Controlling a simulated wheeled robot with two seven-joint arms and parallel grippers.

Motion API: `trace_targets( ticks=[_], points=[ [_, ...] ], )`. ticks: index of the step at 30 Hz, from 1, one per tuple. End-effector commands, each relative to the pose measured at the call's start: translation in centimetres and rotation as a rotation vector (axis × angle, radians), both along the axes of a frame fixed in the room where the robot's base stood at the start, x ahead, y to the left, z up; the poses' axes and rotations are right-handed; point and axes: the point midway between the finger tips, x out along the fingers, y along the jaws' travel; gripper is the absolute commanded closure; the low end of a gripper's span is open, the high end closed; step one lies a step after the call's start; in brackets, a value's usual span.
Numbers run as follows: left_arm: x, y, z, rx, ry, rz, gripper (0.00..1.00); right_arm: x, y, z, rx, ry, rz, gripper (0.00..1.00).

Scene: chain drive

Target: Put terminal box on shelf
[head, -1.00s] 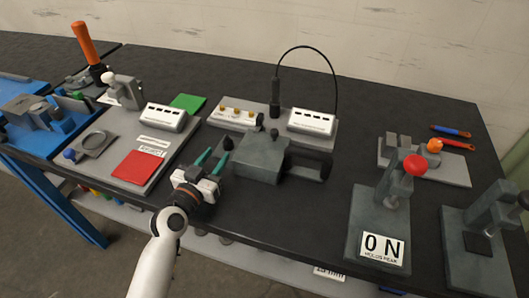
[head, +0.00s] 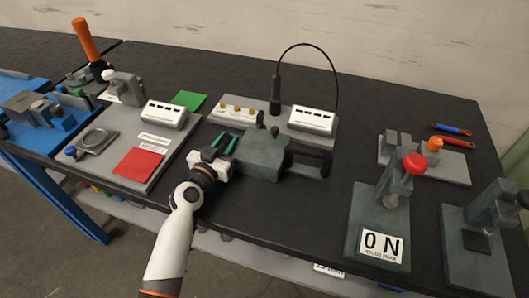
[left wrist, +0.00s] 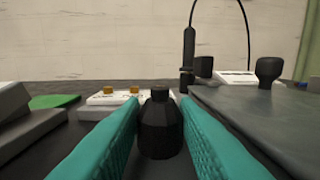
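A dark grey box (head: 262,158), which may be the terminal box, sits on the black table near its front edge. It also shows at the right of the left wrist view (left wrist: 262,108), with a black knob on top. My left gripper (head: 222,146) is just left of the box, its teal fingers pointing away from me. The fingers are open. A black knob (left wrist: 160,125) stands between them in the left wrist view; I cannot tell whether they touch it. My right gripper is out of view. A pale lower shelf (head: 235,246) shows under the table.
White slotted units (head: 312,122) and a base with brass knobs stand behind. A grey plate (head: 112,140) with a red card is at left. Clamp fixtures (head: 386,205) stand at right.

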Motion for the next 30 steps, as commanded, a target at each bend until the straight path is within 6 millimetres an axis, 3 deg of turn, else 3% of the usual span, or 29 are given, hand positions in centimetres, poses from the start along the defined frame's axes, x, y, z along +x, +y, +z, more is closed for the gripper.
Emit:
trace_targets(
  ticks=[17,30],
  points=[
    [0.1,0.0,1.0,-0.009,-0.007,0.001,1.0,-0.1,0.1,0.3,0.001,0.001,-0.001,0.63],
    [0.0,0.0,8.3,-0.009,-0.011,0.002,1.0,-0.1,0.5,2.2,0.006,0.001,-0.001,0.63]
  ],
)
